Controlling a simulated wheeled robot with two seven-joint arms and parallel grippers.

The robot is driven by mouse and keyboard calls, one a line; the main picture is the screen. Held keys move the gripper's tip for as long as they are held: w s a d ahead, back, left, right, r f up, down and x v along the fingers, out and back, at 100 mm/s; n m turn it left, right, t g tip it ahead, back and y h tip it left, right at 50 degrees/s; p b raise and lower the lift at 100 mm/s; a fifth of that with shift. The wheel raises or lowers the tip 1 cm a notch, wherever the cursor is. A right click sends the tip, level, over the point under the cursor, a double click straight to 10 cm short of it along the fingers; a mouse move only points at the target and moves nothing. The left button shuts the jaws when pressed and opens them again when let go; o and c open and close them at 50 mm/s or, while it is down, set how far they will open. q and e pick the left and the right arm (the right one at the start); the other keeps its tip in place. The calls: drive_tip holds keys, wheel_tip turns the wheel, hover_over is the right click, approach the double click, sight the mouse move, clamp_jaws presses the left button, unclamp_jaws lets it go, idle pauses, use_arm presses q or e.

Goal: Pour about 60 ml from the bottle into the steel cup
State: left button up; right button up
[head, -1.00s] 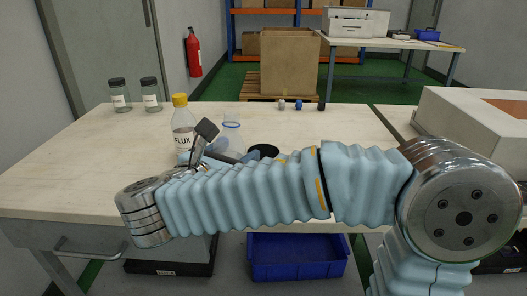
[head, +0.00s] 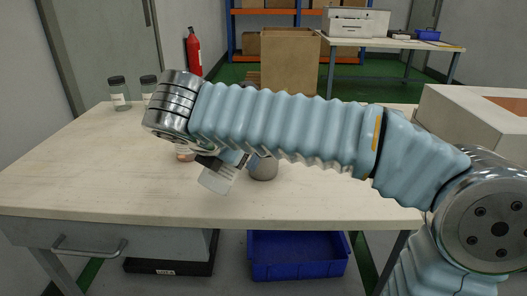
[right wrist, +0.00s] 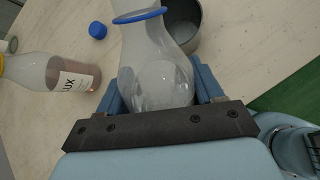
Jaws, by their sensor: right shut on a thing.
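The clear bottle (right wrist: 158,80) has a blue ring at its neck. In the right wrist view my right gripper (right wrist: 160,92) is shut on its body, a blue finger on each side. In the head view part of the bottle (head: 216,178) shows tilted below my arm; its mouth is hidden there. The steel cup (head: 263,169) stands on the bench just right of it, its rim partly behind my arm. In the wrist view the cup (right wrist: 187,22) shows open behind the bottle's neck. I cannot see liquid in the cup. My left gripper is out of view.
A FLUX bottle (right wrist: 60,77) with a yellow cap stands close by, mostly behind my arm in the head view. A small blue cap (right wrist: 97,30) lies on the bench. Jars (head: 119,94) stand at back left. A large box (head: 470,120) is at right. The bench front is clear.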

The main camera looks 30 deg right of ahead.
sight(231, 170)
drive_tip(key=shift+s+a+f+g+y+b, duration=0.15)
drive_tip(key=shift+f+y+b, duration=0.2)
drive_tip(key=shift+f, duration=0.25)
drive_tip(key=shift+w+a+f+g+y+b, duration=0.15)
drive_tip(key=shift+f+y+b, duration=0.1)
drive_tip(key=shift+f+b, duration=0.25)
drive_tip(key=shift+s+a+f, duration=0.1)
drive_tip(key=shift+s+a, duration=0.05)
drive_tip(key=shift+a+f+g+y+b, duration=0.2)
drive_tip(key=shift+f+g+y+b, duration=0.1)
drive_tip(key=shift+y, duration=0.5)
drive_tip(key=shift+s+a+r+y, duration=0.1)
drive_tip(key=shift+r+y, duration=0.2)
drive_tip(key=shift+r, duration=0.05)
drive_tip(key=shift+a+r+m+g+y, duration=0.1)
drive_tip(key=shift+a+m+g+y, duration=0.05)
drive_tip(key=shift+m+g+y, duration=0.15)
drive_tip(key=shift+r+p, duration=0.25)
drive_tip(key=shift+p, duration=0.35)
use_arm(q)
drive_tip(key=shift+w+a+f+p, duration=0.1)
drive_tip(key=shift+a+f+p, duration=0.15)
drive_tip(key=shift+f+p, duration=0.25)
use_arm(e)
drive_tip(key=shift+d+r+y, duration=0.1)
drive_tip(key=shift+d+y, duration=0.1)
drive_tip(key=shift+y, duration=0.3)
